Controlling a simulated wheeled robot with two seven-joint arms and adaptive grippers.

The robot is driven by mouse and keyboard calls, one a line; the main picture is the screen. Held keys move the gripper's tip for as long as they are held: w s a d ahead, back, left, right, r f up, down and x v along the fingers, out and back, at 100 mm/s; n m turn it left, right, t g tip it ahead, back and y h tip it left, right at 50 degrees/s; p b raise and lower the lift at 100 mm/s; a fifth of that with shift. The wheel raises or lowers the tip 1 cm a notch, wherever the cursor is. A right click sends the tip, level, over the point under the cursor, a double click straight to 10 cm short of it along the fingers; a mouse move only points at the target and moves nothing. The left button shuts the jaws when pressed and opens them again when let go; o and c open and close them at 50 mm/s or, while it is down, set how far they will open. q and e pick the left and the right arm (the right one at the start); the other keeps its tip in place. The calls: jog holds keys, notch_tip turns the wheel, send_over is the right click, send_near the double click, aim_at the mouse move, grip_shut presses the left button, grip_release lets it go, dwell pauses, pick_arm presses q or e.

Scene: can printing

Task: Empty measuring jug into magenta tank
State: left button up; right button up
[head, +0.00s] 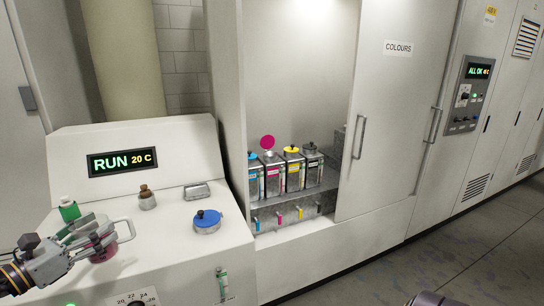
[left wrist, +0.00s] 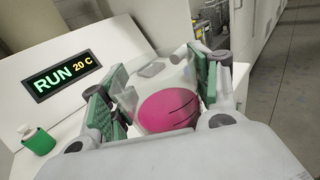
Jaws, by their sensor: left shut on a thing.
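My left gripper (head: 88,238) is shut on the clear measuring jug (head: 124,230), at the left over the white console. The left wrist view shows the jug (left wrist: 178,76) between the green finger pads, with magenta liquid (left wrist: 168,110) inside. The magenta tank (head: 271,180) stands on a shelf in the open cabinet, second from the left in a row of tanks. Its round magenta lid (head: 267,142) stands raised above it. The jug is well to the left of the tank.
Cyan (head: 254,180), yellow (head: 293,175) and black-capped (head: 313,168) tanks flank the magenta one. A cabinet door (head: 385,120) stands right of the opening. The console (head: 170,250) holds a green-bodied bottle (head: 69,211), a brown-topped bottle (head: 147,199) and a blue-lidded container (head: 207,221).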

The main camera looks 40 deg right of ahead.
pick_arm(q)
jog(key=shift+s+a+f+n+t, duration=0.15)
jog(key=shift+a+f+n+t, duration=0.15)
jog(key=shift+a+f+t, duration=0.35)
jog(key=shift+s+f+y, duration=0.25)
jog(key=shift+s+y, duration=0.05)
jog(key=s+a+f+n+t+y, duration=0.3)
jog(key=s+a+f+n+y, duration=0.1)
jog(key=f, duration=0.4)
jog(key=s+a+f+n+t+y, duration=0.3)
jog(key=s+a+f+n+y, duration=0.1)
jog(key=a+f, duration=0.5)
jog(key=s+a+f+n+t+y, duration=0.3)
jog(key=s+a+f+y, duration=0.3)
jog(key=f, duration=0.3)
jog(key=shift+a+f+n+y, duration=0.25)
jog(key=shift+a+n+y, duration=0.15)
jog(key=shift+n+y, duration=0.15)
jog(key=shift+d+r, duration=0.1)
jog(key=shift+r, duration=0.05)
jog(key=shift+s+a+f+y, duration=0.1)
jog(key=shift+a+f+y, duration=0.1)
jog(key=shift+f, duration=0.2)
jog(key=shift+s+a+f+y, duration=0.1)
jog(key=shift+a+f, duration=0.05)
jog(key=shift+f, duration=0.2)
dwell(0.9)
